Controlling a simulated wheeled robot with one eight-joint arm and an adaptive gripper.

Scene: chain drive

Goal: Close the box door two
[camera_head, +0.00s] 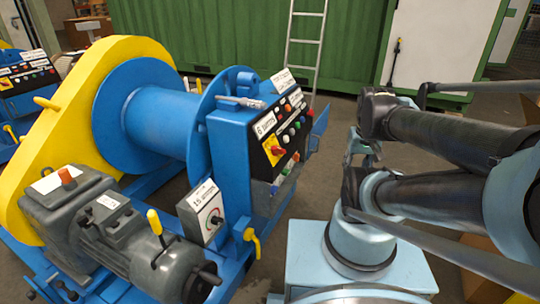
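A blue control box (238,150) stands left of centre, with a dark panel of coloured buttons, a red-and-yellow switch and white labels. A blue flap (320,122) stands out at its right side and looks like an open door. I cannot tell for certain that this is door two. A smaller grey box (192,212) with a dial on a white face sits lower left of the control box. My arm reaches in from the right, apart from the control box in the picture. My gripper cannot be made out clearly among the dark arm links.
A blue winch drum (160,105) with a yellow chain guard (25,150) and a grey motor (150,245) fills the left. A yellow-handled valve (253,240) sticks out low at the box. A ladder (305,45) leans on a green container (230,40) behind. Some floor is open behind the box.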

